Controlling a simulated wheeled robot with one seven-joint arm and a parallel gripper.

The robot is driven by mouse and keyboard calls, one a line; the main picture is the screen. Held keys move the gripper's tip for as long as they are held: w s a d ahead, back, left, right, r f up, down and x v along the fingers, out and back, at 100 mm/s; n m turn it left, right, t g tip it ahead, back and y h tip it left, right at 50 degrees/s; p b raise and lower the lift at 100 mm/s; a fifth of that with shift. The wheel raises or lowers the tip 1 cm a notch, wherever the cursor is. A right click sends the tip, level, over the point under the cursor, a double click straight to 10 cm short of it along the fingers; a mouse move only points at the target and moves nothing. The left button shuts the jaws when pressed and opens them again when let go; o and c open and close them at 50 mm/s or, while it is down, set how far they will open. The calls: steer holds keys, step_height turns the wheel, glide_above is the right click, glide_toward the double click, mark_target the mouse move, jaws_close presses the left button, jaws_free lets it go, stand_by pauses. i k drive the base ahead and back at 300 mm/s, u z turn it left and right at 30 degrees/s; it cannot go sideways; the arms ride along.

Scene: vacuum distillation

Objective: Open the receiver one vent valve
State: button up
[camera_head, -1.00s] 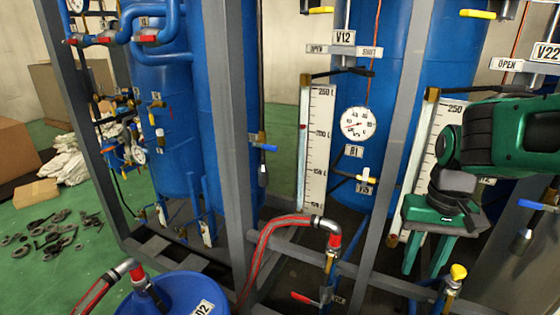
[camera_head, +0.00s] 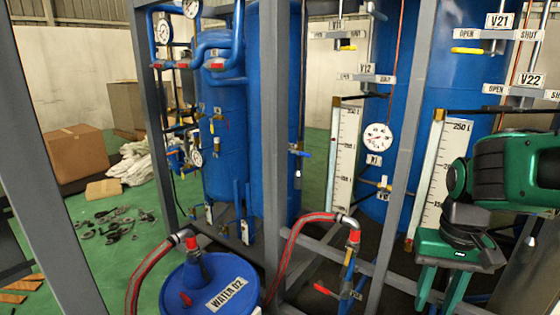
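The receiver one gauge (camera_head: 377,136) sits above a small R1 plate (camera_head: 374,159) on a blue vessel (camera_head: 400,70). A small valve with a pale handle (camera_head: 384,183) is just below the plate, and its tag is too small to read surely. Above are a V12 plate (camera_head: 366,69) with an OPEN/SHUT bar and a V11 plate (camera_head: 337,24) with a yellow handle (camera_head: 347,47). I cannot tell which of these is the vent valve. My green gripper (camera_head: 437,292) is at the lower right, fingers down and apart, with nothing seen between them. It is apart from these valves in the picture.
Grey frame posts (camera_head: 408,140) stand before the vessels. A red hose (camera_head: 290,245) runs near the blue WATER 02 drum (camera_head: 208,290). Yellow-handled V21 (camera_head: 467,50) is at upper right. Loose parts (camera_head: 110,225) and boxes (camera_head: 75,155) lie left on green floor.

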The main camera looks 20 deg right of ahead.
mark_target(301, 153)
steer(key=u, duration=2.1)
steer(key=i, duration=0.45)
steer(key=z, duration=2.25)
steer(key=i, duration=0.5)
steer(key=u, duration=0.15)
